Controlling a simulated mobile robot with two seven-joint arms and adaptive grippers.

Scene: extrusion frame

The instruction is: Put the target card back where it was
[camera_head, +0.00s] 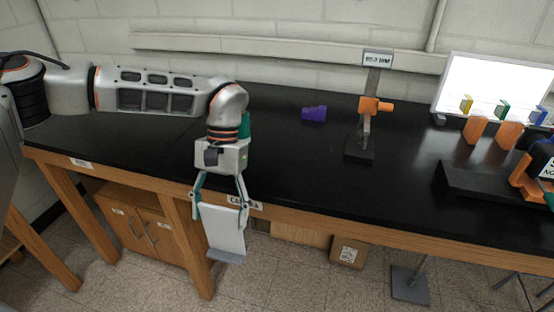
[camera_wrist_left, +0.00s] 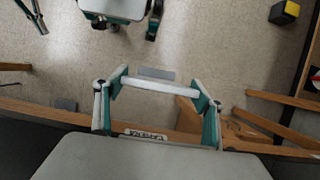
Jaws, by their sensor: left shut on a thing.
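My left gripper (camera_head: 221,200) is shut on a white card (camera_head: 226,230) with a grey strip along its lower end. The card hangs down in front of the black bench's front edge, tilted slightly, over the floor. In the left wrist view the left gripper (camera_wrist_left: 159,85) has its two fingers at the two ends of the card (camera_wrist_left: 160,87), seen nearly edge-on, with the grey strip (camera_wrist_left: 157,73) beyond it.
The black bench (camera_head: 280,160) has a label on its front edge, partly hidden by my gripper. A purple block (camera_head: 313,114), a stand with an orange clamp (camera_head: 375,105), and a bright panel (camera_head: 490,85) with coloured pieces stand on it. The middle of the bench is clear.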

